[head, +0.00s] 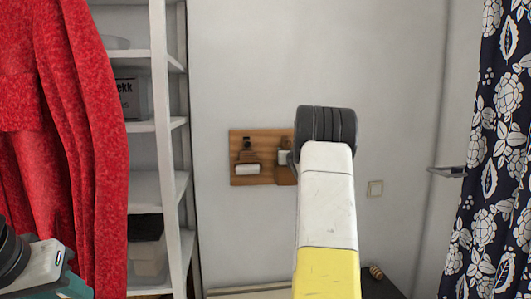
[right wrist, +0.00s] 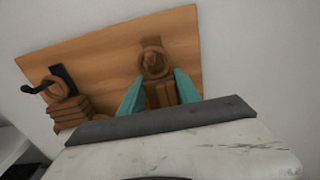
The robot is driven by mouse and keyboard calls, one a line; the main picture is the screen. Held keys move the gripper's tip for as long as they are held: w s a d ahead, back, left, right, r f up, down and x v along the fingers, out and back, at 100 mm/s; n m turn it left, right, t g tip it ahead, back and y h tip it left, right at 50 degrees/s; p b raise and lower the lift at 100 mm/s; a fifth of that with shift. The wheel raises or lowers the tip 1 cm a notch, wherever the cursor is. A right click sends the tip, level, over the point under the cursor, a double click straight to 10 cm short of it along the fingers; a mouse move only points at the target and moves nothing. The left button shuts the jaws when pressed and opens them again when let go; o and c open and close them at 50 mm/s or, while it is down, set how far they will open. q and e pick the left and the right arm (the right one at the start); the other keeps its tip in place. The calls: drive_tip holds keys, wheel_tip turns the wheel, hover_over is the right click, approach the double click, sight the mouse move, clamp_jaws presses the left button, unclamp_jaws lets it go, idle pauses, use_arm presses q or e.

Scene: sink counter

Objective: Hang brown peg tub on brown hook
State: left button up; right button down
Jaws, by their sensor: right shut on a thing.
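The brown peg tub (right wrist: 163,96) is between the teal fingers of my right gripper (right wrist: 158,92), which is shut on it in front of the wooden board. A round brown ring (right wrist: 153,62) shows just above the tub, with the brown hook (right wrist: 152,58) at its middle. I cannot tell whether the ring sits over the hook or in front of it. In the head view my right arm hides the gripper and most of the tub; a brown part (head: 285,174) shows beside the arm. Part of my left gripper (head: 70,285) shows at the lower left corner; its jaws are not clear.
The wooden board (head: 238,179) is on the wall. A black hook (right wrist: 62,76) on its left has another brown tub (right wrist: 70,110) at it. A white shelf (head: 158,125) and red cloth (head: 75,130) stand left; a patterned curtain (head: 495,190) hangs right.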

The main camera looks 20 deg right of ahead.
idle(0.3)
drive_tip(key=c, duration=0.8)
unclamp_jaws()
drive_tip(key=shift+o, duration=0.2)
drive_tip(key=shift+v, duration=3.9)
drive_tip(key=shift+a, duration=0.15)
